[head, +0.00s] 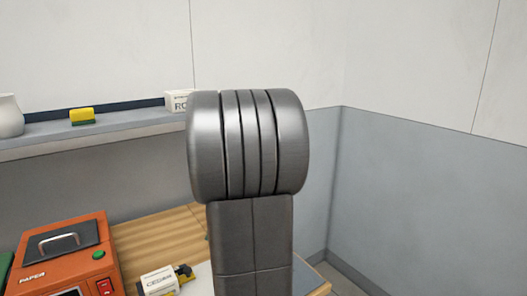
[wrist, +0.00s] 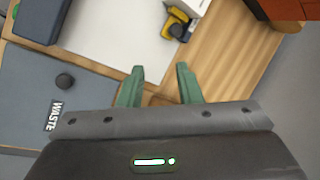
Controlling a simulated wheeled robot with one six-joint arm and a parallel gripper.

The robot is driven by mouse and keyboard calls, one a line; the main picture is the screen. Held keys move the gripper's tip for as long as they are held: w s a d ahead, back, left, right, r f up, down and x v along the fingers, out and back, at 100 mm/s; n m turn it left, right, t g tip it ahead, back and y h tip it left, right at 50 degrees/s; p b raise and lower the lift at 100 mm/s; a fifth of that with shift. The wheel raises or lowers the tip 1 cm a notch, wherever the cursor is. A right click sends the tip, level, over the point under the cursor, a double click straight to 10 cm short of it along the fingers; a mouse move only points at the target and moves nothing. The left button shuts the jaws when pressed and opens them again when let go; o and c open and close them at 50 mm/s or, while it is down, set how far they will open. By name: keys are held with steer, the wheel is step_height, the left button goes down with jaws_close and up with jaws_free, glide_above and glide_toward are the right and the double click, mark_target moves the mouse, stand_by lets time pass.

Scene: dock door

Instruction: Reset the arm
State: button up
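My gripper (wrist: 160,87) shows in the wrist view with its two green fingers apart and nothing between them. It is above the edge of a wooden tabletop, and the view from there is tilted. In the head view my arm's grey joint and link stand upright in the middle and hide part of the bench and shelf. The gripper itself is not visible in the head view.
An orange machine marked PAPER (head: 65,258), a white box (head: 160,281) and a yellow-black tool (head: 186,273) are on the wooden bench (head: 165,232). A shelf (head: 100,133) holds a yellow block (head: 82,116). In the wrist view a WASTE label (wrist: 54,117) marks a grey surface.

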steer(key=shift+w+d+f+m+g+y+p, duration=0.3)
steer(key=shift+f+m+p, duration=0.65)
steer(key=shift+m, duration=1.2)
steer(key=shift+w+d+f+m+t+y+p, duration=0.15)
steer(key=shift+f+m+y+p, duration=0.45)
steer(key=shift+m+p, duration=1.05)
steer(key=shift+w+d+f+m+g+y+p, duration=0.25)
steer(key=shift+f+m+p, duration=0.5)
steer(key=shift+m, duration=1.85)
steer(key=shift+s+f, duration=0.15)
